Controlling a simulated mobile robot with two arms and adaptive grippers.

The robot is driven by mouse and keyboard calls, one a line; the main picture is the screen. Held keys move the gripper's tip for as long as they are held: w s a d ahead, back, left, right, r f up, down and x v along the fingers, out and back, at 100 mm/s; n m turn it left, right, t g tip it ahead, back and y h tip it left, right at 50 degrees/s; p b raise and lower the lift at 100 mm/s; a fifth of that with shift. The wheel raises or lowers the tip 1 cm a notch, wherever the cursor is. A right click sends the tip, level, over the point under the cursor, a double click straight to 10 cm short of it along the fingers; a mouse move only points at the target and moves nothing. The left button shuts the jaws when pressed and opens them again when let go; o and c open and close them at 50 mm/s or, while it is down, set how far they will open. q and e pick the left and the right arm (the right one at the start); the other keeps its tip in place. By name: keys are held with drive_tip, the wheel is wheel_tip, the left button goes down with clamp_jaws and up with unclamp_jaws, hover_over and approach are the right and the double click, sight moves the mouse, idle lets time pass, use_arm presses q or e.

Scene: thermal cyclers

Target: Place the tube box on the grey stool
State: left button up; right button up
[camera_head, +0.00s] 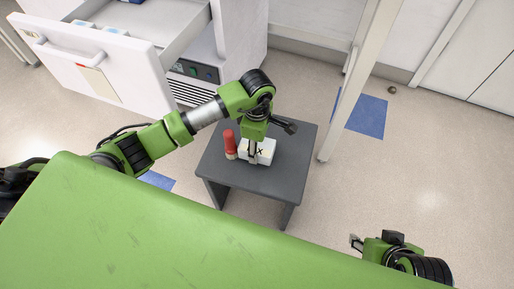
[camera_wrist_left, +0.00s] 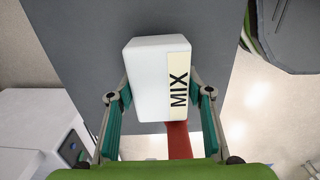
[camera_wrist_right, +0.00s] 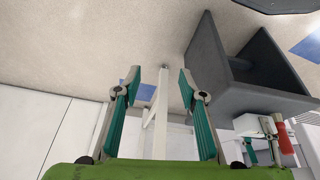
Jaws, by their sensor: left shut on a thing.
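The tube box is a white box (camera_head: 267,148) with a label reading MIX, which shows close up in the left wrist view (camera_wrist_left: 149,80). My left gripper (camera_head: 254,158) is shut on the box, with one finger on each side (camera_wrist_left: 158,93). The box is over the grey stool top (camera_head: 222,172), touching it or very close to it; I cannot tell which. The box also shows against the stool in the right wrist view (camera_wrist_right: 247,124). My right gripper (camera_wrist_right: 160,75) is open and empty, off to the right and away from the stool.
A red object with a pale base (camera_head: 230,144) stands on the stool just left of the box. An open white drawer (camera_head: 95,68) juts out at the upper left. A pale post (camera_head: 352,85) rises right of the stool. The stool's front part is clear.

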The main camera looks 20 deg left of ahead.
use_arm(q)
drive_tip(key=shift+f, duration=0.35)
use_arm(e)
drive_tip(key=shift+w+a+r, duration=0.1)
drive_tip(key=shift+w+a, duration=0.05)
drive_tip(key=shift+w, duration=0.35)
drive_tip(key=shift+t, duration=0.3)
use_arm(q)
drive_tip(key=shift+f, duration=0.1)
use_arm(e)
drive_tip(key=shift+w+a+r, duration=0.1)
drive_tip(key=shift+w+r, duration=0.05)
drive_tip(key=shift+w, duration=0.35)
use_arm(q)
drive_tip(key=o, duration=1.3)
use_arm(e)
drive_tip(key=shift+w+r+t, duration=0.1)
drive_tip(key=shift+w+t, duration=0.05)
drive_tip(key=shift+t, duration=0.15)
